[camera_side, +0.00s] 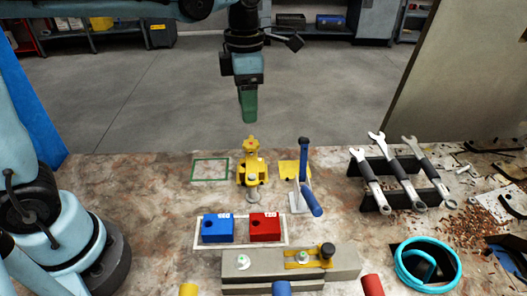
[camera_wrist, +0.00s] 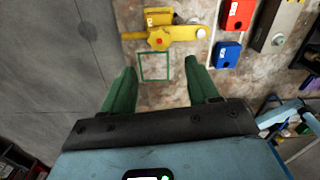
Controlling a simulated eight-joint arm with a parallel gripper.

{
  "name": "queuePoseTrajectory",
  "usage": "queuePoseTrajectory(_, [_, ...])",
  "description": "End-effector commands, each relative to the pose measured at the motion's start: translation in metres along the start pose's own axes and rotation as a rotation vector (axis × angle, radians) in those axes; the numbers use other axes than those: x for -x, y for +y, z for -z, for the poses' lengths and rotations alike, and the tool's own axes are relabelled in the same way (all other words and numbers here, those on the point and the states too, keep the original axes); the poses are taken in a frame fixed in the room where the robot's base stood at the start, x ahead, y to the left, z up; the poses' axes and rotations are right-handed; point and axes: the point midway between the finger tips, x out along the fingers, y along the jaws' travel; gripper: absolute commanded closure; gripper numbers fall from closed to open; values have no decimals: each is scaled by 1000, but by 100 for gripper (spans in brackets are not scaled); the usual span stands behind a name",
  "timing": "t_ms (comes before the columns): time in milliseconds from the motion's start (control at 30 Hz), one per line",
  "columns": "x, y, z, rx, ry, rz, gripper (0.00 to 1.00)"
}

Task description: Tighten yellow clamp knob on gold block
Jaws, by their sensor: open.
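A yellow clamp knob (camera_side: 251,143) stands on top of a gold-yellow block (camera_side: 248,176) behind the blue and red blocks. In the wrist view the lobed knob (camera_wrist: 159,40) has a red centre and sits on a yellow arm (camera_wrist: 184,33). My gripper (camera_side: 249,119) points down above the knob, with a clear gap. In the wrist view my green gripper fingers (camera_wrist: 161,70) are apart and empty, with the knob beyond their tips. Whether the knob is tight cannot be seen.
A blue-handled toggle clamp (camera_side: 305,178) stands close right of the knob. Blue (camera_side: 217,229) and red (camera_side: 265,228) blocks sit in front. Wrenches (camera_side: 404,170) rest on a rack at right. A green square outline (camera_side: 210,169) on the bench, left of the knob, is empty.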

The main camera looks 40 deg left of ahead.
Motion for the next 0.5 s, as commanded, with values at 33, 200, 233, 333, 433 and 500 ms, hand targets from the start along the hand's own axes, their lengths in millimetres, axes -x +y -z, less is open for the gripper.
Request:
queuePoseTrajectory(33, [-8, 0, 0, 0, 0, 0, 40])
queuePoseTrajectory(200, [-35, 0, 0, -1, -1, 0, 40])
queuePoseTrajectory(233, [-40, 0, 0, -1, -1, 0, 40])
queuePoseTrajectory(333, [-55, 0, 0, -1, -1, 0, 40])
queuePoseTrajectory(433, [-68, 0, 0, -1, -1, -1, 40])
queuePoseTrajectory(500, [-75, 0, 0, -2, -1, -1, 40])
